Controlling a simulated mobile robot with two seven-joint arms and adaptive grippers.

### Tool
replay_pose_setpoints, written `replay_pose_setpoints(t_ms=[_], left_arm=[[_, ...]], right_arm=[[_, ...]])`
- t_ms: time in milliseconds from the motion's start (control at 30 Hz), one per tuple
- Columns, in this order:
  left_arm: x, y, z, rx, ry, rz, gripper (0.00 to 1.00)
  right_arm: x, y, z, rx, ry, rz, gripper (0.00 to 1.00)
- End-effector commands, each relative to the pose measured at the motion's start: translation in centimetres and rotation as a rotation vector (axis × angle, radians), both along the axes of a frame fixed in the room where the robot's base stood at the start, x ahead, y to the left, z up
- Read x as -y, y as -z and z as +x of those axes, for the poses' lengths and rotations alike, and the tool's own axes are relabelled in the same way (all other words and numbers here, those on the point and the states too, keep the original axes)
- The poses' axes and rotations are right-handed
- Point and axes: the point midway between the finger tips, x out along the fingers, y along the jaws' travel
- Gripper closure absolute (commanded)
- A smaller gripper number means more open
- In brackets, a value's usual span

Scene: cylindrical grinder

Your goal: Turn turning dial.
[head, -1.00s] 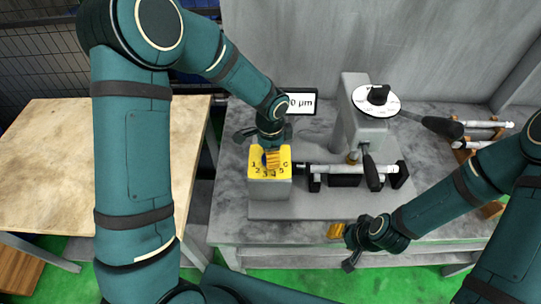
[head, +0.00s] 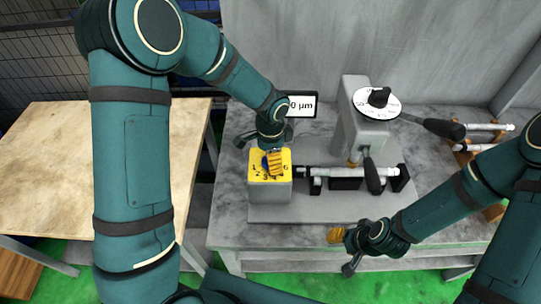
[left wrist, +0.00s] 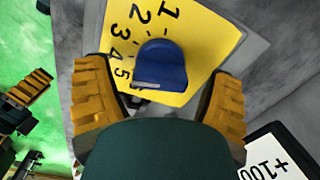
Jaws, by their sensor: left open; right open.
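The yellow numbered plate (head: 284,171) sits on top of a grey block (head: 270,192) at the left end of the machine. Its blue dial knob (left wrist: 162,65) shows in the left wrist view; in the head view my fingers mostly hide it. My left gripper (head: 275,162) is open over the plate. In the left wrist view its orange fingers stand on either side of the knob, with gaps visible. My right gripper (head: 338,235) is open and empty, at the bench's front edge.
A white disc with a black knob (head: 379,97) tops the grey column, with a black-handled lever beside it. A small display (head: 301,105) stands behind the yellow plate. A horizontal shaft (head: 345,172) lies to the right. A wooden table (head: 60,170) stands at left.

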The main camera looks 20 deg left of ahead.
Motion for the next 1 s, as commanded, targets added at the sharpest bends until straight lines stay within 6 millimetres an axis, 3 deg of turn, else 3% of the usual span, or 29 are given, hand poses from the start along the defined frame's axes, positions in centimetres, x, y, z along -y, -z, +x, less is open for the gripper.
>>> replay_pose_setpoints(t_ms=[233, 700, 1000], left_arm=[[0.0, -1.1, 0.1, 0.004, 0.000, -0.001, 0.17], [0.0, -9.8, 0.0, 0.004, 0.000, -0.001, 0.17], [0.0, -12.0, 0.0, 0.000, 0.000, 0.000, 0.17]], right_arm=[[0.0, 0.0, 0.0, 0.000, 0.000, 0.000, 0.53], [0.0, 0.0, 0.0, 0.000, 0.000, 0.000, 0.53], [0.0, 0.0, 0.0, 0.000, 0.000, 0.000, 0.53]])
